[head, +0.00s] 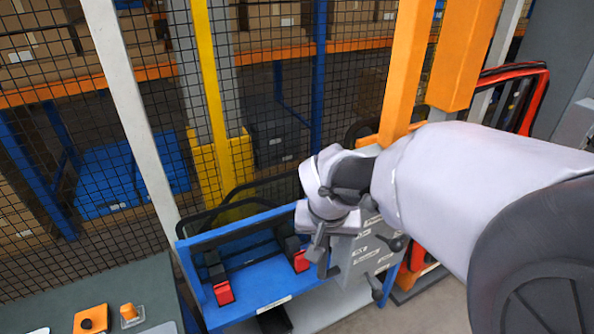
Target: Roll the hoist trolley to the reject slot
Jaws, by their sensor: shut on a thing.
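My gripper (320,243) is at the middle of the head view, pointing down at the left edge of a grey box with pale labels (369,245). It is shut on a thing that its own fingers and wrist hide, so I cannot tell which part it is. Dark knobs or levers stick out from the box's front. I cannot clearly pick out the hoist trolley or the reject slot, and my arm covers much of the right side.
A blue tray (258,287) with two black-and-red items (222,290) stands left of my gripper. An orange post (404,75) rises behind my wrist. A mesh fence (270,100) closes off the back. A green-grey bench top (60,312) with orange parts is at lower left.

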